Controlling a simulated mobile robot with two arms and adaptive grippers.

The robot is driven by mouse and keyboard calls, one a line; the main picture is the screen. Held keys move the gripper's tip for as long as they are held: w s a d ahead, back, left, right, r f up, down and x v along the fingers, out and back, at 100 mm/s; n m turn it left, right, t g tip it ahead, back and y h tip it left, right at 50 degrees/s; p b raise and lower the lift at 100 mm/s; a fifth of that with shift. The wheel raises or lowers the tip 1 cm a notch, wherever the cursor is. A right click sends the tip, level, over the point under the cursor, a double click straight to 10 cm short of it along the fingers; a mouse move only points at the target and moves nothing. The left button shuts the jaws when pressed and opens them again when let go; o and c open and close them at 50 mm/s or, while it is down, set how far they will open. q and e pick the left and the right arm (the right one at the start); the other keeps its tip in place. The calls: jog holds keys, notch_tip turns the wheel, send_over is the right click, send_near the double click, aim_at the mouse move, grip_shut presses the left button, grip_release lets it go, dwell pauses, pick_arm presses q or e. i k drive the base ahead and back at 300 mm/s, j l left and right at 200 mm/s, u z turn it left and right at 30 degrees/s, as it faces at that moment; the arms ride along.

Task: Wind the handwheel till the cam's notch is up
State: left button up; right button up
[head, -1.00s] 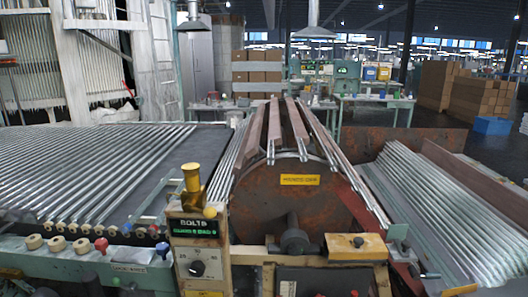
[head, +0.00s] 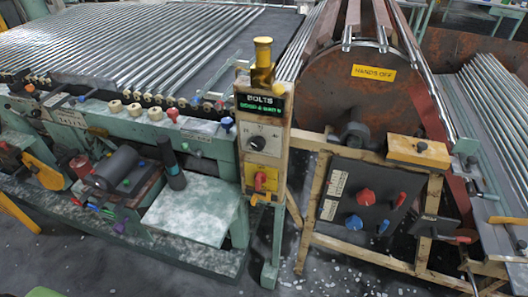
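I see no part that I can firmly name as the handwheel or the notched cam. A large rusty round drum end (head: 335,95) with a yellow HANDS OFF plate (head: 374,73) and a dark hub (head: 356,133) stands at upper right. Below it, a dark panel (head: 345,175) carries a red knob (head: 365,195) and a blue knob (head: 354,222). A tan post (head: 243,155) at the centre has a green-lettered BOLTS sign, a dial (head: 257,143) and a red handle (head: 260,180). Neither of my grippers is in view.
Glass tubes (head: 130,40) lie in rows on the bed at upper left; more rest on the rack (head: 495,100) at right. A dark cylinder (head: 115,168) and a pale-topped bench (head: 190,208) stand at lower left. Some speckled floor (head: 300,275) shows in front.

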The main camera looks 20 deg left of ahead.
aim_at(64, 161)
jog(key=u, duration=0.45)
jog(key=i, duration=0.2)
jog(key=u, duration=1.6)
jog(key=z, duration=0.4)
jog(key=i+j, duration=0.05)
